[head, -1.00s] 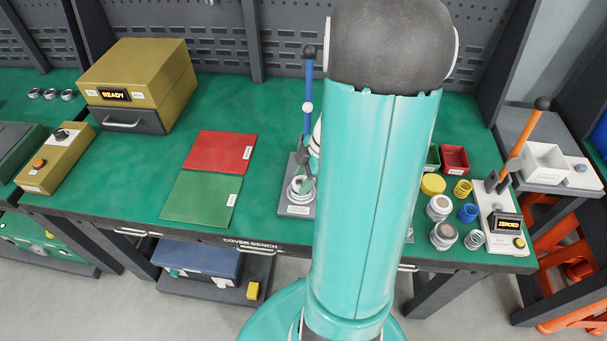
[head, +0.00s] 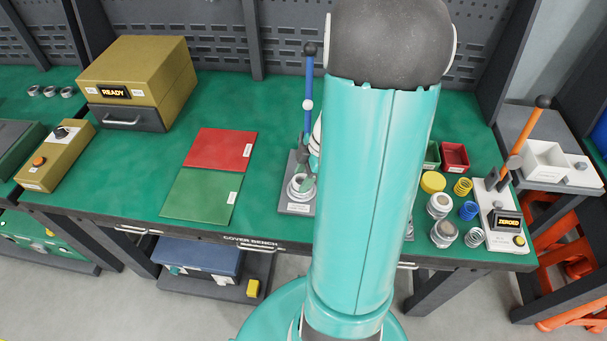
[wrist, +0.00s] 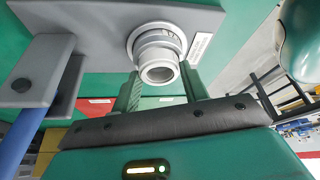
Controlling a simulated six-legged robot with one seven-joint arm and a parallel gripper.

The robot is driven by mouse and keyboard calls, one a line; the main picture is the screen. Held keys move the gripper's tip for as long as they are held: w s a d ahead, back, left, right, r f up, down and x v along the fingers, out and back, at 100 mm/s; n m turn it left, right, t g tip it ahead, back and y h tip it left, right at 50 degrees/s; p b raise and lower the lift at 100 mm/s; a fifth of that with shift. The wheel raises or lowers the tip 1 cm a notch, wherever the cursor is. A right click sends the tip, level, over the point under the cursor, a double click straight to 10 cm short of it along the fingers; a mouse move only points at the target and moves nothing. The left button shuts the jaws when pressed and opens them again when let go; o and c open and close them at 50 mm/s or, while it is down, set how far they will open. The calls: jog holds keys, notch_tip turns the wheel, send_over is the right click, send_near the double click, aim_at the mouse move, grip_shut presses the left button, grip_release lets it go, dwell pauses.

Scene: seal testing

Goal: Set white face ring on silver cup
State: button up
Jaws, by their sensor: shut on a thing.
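The silver cup (wrist: 155,34) stands on the grey base of the press fixture, at the top middle of the wrist view. It also shows in the head view (head: 298,193). The white face ring (wrist: 159,68) is between my gripper's fingertips (wrist: 161,82), in line with the cup. My gripper is shut on the ring. Whether the ring touches the cup or is just apart from it, I cannot tell. In the head view my gripper (head: 308,172) is at the cup, and my arm hides much of it.
The press fixture has a grey base (head: 294,209) and an upright blue lever (head: 308,84) close to my gripper. Cups, springs and a ZEROED gauge (head: 507,222) stand at the right. Green (head: 200,196) and red (head: 220,149) mats lie left, with clear bench around them.

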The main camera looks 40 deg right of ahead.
jog(key=shift+f, duration=0.2)
jog(key=o, duration=0.9)
jog(key=shift+c, duration=0.2)
jog(key=shift+r, duration=0.15)
jog(key=shift+r, duration=3.4)
jog(key=s+a+r+m+t+h, duration=0.1)
jog(key=s+a+r+m+h, duration=0.1)
jog(key=a+r+m, duration=0.3)
jog(key=s+a+r+m+t+h, duration=0.1)
jog(key=s+a+r+m+t, duration=0.1)
jog(key=a+r+m, duration=0.4)
jog(key=a+r, duration=0.5)
jog(key=a, duration=0.7)
jog(key=shift+s+a+r+h, duration=0.15)
jog(key=shift+r+h, duration=0.05)
jog(key=shift+h, duration=0.2)
